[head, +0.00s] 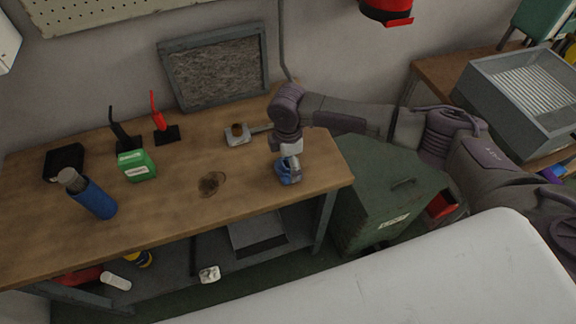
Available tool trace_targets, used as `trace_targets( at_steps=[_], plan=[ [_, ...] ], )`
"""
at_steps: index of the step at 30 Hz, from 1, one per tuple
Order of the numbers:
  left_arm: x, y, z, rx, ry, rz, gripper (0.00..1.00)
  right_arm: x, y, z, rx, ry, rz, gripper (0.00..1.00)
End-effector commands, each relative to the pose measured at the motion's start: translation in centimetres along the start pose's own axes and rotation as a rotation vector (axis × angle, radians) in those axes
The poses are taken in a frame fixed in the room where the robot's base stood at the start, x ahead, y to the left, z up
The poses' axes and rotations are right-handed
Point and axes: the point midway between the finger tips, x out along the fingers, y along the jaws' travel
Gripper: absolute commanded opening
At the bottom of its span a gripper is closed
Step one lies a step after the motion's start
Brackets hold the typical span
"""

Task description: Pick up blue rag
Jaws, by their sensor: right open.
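A crumpled blue rag (284,176) lies on the wooden workbench (240,192) near its right end. My right gripper (289,168) reaches down to the rag from above, with its arm coming in from the right. It is open, and its fingers overlap the rag in the picture. I cannot tell whether they touch it. Part of the rag is hidden behind the fingers. My left gripper is not in view.
A blue bottle (95,201), a green box (137,166), a black item (65,162) and two stands with black and red upright pieces are on the bench's left. A metal fixture (238,134) sits behind the rag. A framed panel (215,68) leans on the wall.

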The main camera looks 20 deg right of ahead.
Motion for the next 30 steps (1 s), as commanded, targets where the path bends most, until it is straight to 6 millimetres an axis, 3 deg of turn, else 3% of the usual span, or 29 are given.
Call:
trace_targets(
  at_steps=[6,13,22,30],
  plan=[
    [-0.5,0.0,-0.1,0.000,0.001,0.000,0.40,2.3,0.0,0.0,-0.002,-0.001,-0.001,1.00],
    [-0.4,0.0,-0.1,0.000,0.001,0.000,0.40,2.5,0.0,0.0,-0.001,0.000,0.001,1.00],
    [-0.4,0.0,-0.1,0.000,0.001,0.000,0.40,2.4,0.0,0.0,-0.001,0.000,0.001,0.52],
    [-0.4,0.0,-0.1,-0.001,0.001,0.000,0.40,2.3,0.0,0.0,-0.001,0.000,0.001,0.52]
  ],
)
